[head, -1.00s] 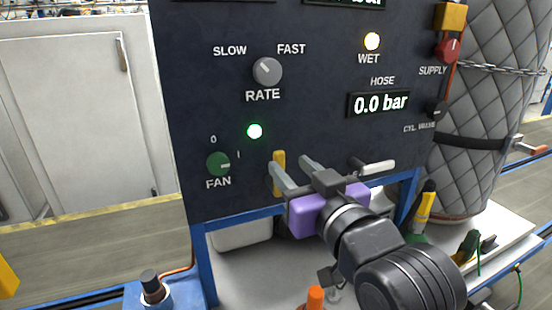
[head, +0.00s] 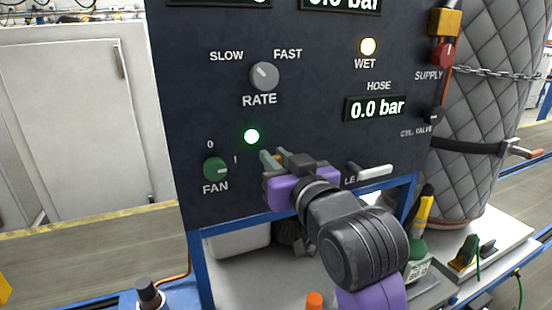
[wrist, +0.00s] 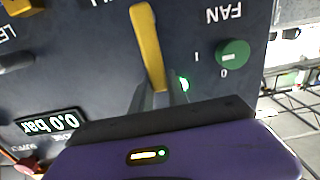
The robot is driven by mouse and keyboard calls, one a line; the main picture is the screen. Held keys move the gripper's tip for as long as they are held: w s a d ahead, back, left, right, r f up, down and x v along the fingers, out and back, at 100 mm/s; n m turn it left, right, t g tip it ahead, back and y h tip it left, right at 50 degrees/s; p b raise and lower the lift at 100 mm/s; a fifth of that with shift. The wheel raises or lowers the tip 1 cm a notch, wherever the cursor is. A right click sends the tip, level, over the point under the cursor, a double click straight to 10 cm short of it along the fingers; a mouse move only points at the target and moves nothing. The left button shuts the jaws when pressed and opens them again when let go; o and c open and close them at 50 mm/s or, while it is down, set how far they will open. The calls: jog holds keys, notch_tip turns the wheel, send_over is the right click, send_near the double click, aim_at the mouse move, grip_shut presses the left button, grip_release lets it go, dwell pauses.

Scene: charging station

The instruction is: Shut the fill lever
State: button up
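The yellow fill lever (wrist: 147,45) is on the dark panel, and the wrist view shows it from a flipped angle. One end of it lies between the two grey fingers of my gripper (wrist: 160,95). The fingers are close together and appear shut on that end. In the head view my gripper (head: 274,158) is against the panel below the green lamp and hides the lever. The lever's label is only partly in the wrist view.
A green fan knob (head: 215,169) is just left of my gripper, and a pale lever (head: 375,172) is to its right. The rate knob (head: 265,75) is above. A blue frame (head: 240,226) runs under the panel. A quilted cylinder (head: 490,110) stands at right.

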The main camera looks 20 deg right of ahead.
grip_shut()
dwell(1.0)
